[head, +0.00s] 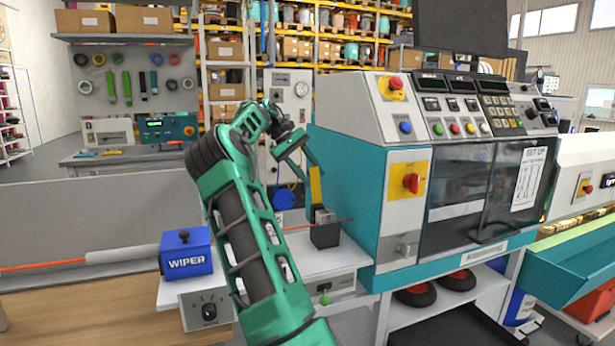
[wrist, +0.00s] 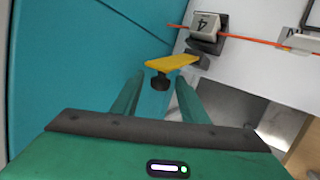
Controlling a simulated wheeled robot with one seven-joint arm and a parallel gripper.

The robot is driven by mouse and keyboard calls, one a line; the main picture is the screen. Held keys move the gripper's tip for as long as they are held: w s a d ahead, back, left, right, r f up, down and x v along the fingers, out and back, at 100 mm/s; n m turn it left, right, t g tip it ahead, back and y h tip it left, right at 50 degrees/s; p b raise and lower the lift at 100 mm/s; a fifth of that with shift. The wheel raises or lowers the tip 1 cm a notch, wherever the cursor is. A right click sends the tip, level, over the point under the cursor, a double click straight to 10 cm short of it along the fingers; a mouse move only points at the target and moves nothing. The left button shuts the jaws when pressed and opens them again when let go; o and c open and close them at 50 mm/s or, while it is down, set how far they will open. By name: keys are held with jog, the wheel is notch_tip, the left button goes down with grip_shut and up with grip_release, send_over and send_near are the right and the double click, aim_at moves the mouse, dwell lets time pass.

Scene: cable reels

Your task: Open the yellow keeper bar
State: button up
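The yellow keeper bar (head: 316,186) stands steeply up from a dark block with a grey top (head: 325,236) in the head view. In the wrist view the yellow bar (wrist: 173,62) points toward me, with a dark knob (wrist: 160,81) near its free end. A grey piece marked 4 (wrist: 205,25) sits beside its base. My gripper (wrist: 158,88) is open, its two green fingers spread on either side of the knob's line. The knob shows between or just past the fingertips; contact is not visible.
An orange-red cable (wrist: 250,40) runs across the block on the white bench (head: 340,262). A blue WIPER box (head: 186,253) stands at left. The teal machine cabinet (head: 345,180) rises close on the right of the bar.

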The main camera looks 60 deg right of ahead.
jog(key=v, duration=1.1)
dwell(0.3)
jog(key=shift+w, duration=0.1)
dwell(0.5)
jog(key=s+a+f+m+t+y, duration=0.1)
jog(key=s+a+t, duration=0.1)
jog(key=s, duration=0.3)
jog(key=s+a+m+t+y, duration=0.1)
jog(key=s+a, duration=0.2)
jog(key=s, duration=0.1)
jog(key=s+a+f+t, duration=0.1)
jog(key=s+a+f, duration=0.5)
jog(key=a, duration=0.6)
jog(key=s+a+f+n+t+y, duration=0.1)
jog(key=s+a+f, duration=0.6)
jog(key=a+f, duration=0.2)
jog(key=s+a+f+t, duration=0.1)
jog(key=s+a+f, duration=0.5)
jog(key=a, duration=0.8)
jog(key=shift+s+a+f+n+y, duration=0.3)
jog(key=shift+f+n+y, duration=0.1)
jog(key=shift+f, duration=0.55)
